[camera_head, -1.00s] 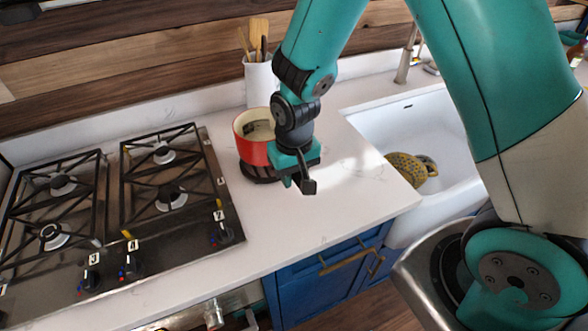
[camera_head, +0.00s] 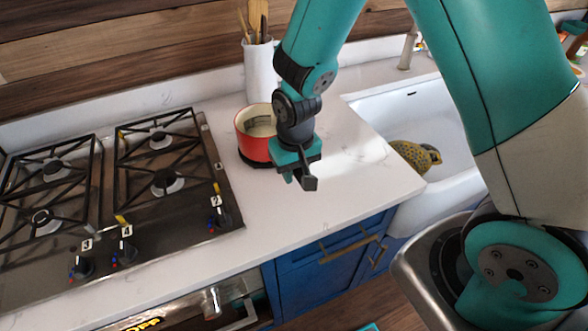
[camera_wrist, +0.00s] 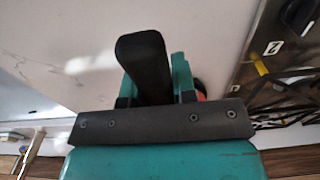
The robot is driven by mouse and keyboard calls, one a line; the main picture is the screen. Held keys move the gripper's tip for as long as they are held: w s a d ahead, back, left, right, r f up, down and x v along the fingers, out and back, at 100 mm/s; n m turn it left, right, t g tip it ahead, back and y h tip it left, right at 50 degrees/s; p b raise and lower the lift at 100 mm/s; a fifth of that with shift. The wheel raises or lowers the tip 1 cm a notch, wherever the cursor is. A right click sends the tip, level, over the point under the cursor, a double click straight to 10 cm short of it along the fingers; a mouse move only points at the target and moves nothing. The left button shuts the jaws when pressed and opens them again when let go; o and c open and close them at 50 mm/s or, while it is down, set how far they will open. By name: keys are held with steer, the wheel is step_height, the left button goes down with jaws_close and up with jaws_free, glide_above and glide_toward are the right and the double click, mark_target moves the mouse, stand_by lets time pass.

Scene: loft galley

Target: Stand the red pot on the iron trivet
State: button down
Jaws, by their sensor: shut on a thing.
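The red pot (camera_head: 255,148), cream inside, is upright on the counter side between the hob and the sink. A dark rim of the iron trivet (camera_head: 246,161) shows beneath it; most of the trivet is hidden by the pot. I cannot tell whether the pot touches it. My gripper (camera_head: 304,168) is at the pot's right and is shut on its dark handle, whose end (camera_head: 310,184) sticks out toward the front. In the wrist view the black handle (camera_wrist: 146,68) lies between the teal fingers, and a sliver of red shows behind them.
The gas hob (camera_head: 225,190) with black grates is on the left. A white utensil holder (camera_head: 259,70) stands close behind the pot. The white sink (camera_head: 375,115) on the right holds a yellow colander (camera_head: 411,155). The counter in front of the pot is clear.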

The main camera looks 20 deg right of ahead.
steer(key=shift+f, duration=0.3)
steer(key=c, duration=0.8)
jaws_free()
steer(key=shift+c, duration=0.2)
step_height(320, 180, up, 18)
steer(key=f+b, duration=0.1)
steer(key=b, duration=0.2)
steer(key=s+a+r+n+y, duration=0.1)
steer(key=s+a+n+y, duration=0.1)
steer(key=s, duration=0.6)
steer(key=s+a+r+n+y, duration=0.2)
steer(key=s+n, duration=0.3)
steer(key=s, duration=0.4)
steer(key=shift+s+a, duration=0.2)
steer(key=shift+a, duration=0.1)
